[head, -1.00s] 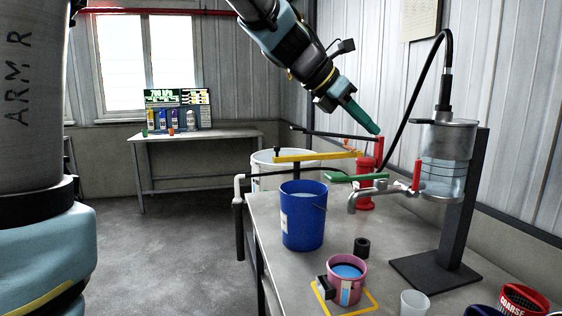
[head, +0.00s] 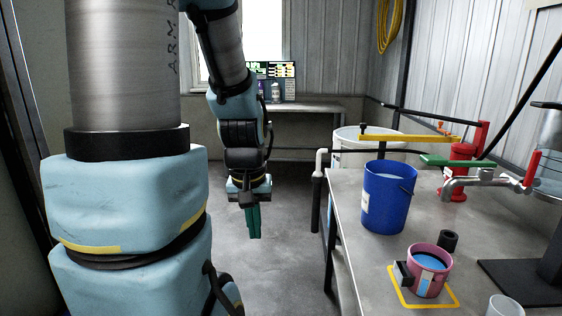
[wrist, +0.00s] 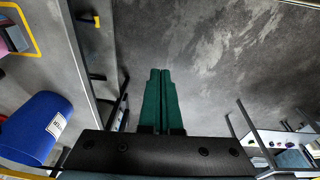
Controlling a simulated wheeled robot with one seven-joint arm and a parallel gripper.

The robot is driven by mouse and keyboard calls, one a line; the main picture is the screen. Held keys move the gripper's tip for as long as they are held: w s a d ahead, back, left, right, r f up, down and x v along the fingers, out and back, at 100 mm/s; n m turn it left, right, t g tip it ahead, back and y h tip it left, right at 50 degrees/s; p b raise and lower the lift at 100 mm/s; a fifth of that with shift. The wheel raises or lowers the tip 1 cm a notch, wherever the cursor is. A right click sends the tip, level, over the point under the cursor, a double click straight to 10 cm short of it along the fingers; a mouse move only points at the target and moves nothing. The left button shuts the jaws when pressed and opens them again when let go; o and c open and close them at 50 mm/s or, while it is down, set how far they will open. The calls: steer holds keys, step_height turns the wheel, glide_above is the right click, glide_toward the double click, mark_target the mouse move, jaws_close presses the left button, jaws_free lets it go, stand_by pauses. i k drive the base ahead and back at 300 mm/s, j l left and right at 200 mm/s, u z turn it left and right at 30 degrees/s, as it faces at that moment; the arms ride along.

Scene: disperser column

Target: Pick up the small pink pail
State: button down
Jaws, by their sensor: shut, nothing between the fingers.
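The small pink pail (head: 429,273) stands upright on the metal table, inside a yellow square outline, with blue contents and a black block on its left side. A sliver of it shows at the left edge of the wrist view (wrist: 3,46). My gripper (head: 254,236) has green fingers pointing down over the open floor, left of the table and well apart from the pail. In the wrist view its green fingers (wrist: 161,72) lie together with nothing between them.
A blue bucket (head: 389,197) stands behind the pail on the table (head: 365,270). A black ring (head: 449,240) and a clear cup (head: 503,307) are near the pail. A tap (head: 480,181) and black stand base (head: 520,284) are at right. Floor left of the table is clear.

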mark_target(427, 267)
steer(key=i+j, duration=0.6)
steer(key=i+j+z, duration=0.15)
steer(key=z, duration=1.5)
steer(key=i+j+u, duration=0.1)
steer(key=i+j, duration=0.15)
